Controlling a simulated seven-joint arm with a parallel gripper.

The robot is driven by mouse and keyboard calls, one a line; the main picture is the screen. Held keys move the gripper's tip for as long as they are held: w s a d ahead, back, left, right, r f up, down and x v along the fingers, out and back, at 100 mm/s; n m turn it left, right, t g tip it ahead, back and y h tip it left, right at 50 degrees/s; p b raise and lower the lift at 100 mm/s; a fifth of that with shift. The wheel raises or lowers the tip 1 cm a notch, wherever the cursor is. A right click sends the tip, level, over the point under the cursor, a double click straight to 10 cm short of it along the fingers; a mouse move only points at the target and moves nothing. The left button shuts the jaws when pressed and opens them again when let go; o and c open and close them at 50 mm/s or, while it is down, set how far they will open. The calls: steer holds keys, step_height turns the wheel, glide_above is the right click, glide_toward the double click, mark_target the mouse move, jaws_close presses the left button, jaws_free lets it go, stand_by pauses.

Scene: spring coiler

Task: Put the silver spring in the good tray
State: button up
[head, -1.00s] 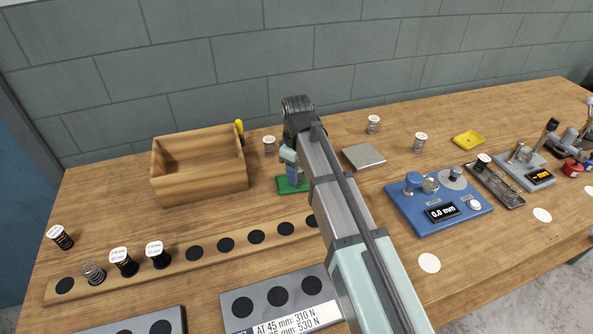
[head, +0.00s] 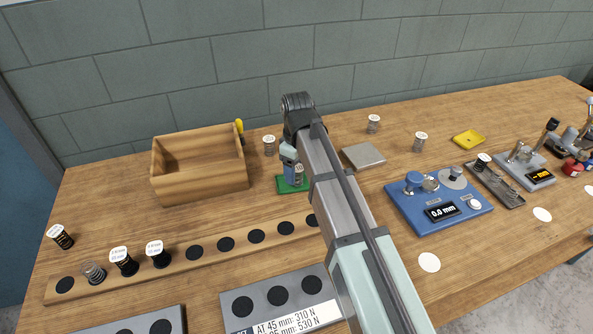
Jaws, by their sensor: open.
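A silver spring with a white labelled top (head: 298,173) stands upright on the small green tray (head: 283,188), partly hidden by my arm. No label on the green tray is readable. My gripper (head: 289,164) is open, just above and to the left of this spring, and seems apart from it. A bare silver coil (head: 93,272) sits in the wooden rack at the left.
An open wooden box (head: 200,185) stands left of the green tray. A wooden rack (head: 180,257) with dark spots and dark springs runs in front.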

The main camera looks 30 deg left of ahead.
step_height(320, 180, up, 11)
steer(key=shift+r, duration=0.2)
stand_by(0.3)
